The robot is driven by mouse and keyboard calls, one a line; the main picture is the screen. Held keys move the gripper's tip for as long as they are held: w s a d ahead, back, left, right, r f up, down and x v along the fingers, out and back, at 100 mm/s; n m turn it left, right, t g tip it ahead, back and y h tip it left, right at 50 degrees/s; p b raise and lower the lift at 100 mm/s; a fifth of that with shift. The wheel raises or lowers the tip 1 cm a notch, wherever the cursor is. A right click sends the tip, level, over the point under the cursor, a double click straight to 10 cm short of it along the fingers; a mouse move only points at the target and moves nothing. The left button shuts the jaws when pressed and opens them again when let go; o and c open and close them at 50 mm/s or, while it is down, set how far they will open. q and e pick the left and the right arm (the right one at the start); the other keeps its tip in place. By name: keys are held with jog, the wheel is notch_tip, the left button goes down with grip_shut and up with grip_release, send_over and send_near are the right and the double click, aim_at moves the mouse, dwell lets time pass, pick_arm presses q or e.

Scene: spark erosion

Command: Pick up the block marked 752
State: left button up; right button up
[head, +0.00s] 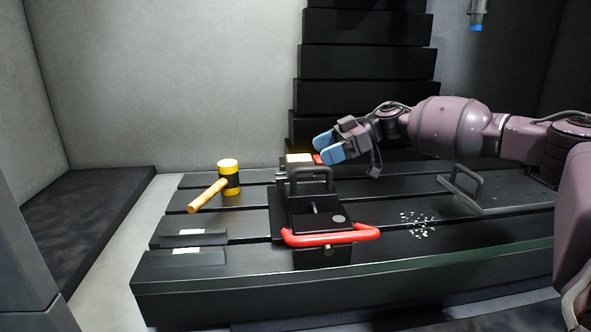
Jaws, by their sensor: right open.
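A small block with a pale top (299,158) sits at the back of the black vise (314,215), behind its dark handle-shaped bracket. No number can be read on it, so I cannot tell whether it is marked 752. Two low black blocks (178,239) with pale labels lie on the slotted table at the left; their labels are too small to read. My right gripper (328,147), with blue fingertips, is open, just above and right of the pale-topped block, seemingly empty. My left gripper is not in view.
Pale chips (419,223) are scattered to the right. A dark plate with a handle (466,187) stands further right. A stepped black column rises behind.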

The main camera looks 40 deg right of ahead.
aim_at(304, 157)
jog(key=shift+w+a+f, duration=0.1)
jog(key=shift+w+a, duration=0.05)
jog(key=shift+a, duration=0.15)
jog(key=b+x, duration=0.2)
jog(key=x, duration=0.3)
jog(key=shift+w+f, duration=0.1)
jog(key=shift+r, duration=0.2)
jog(key=c, duration=1.2)
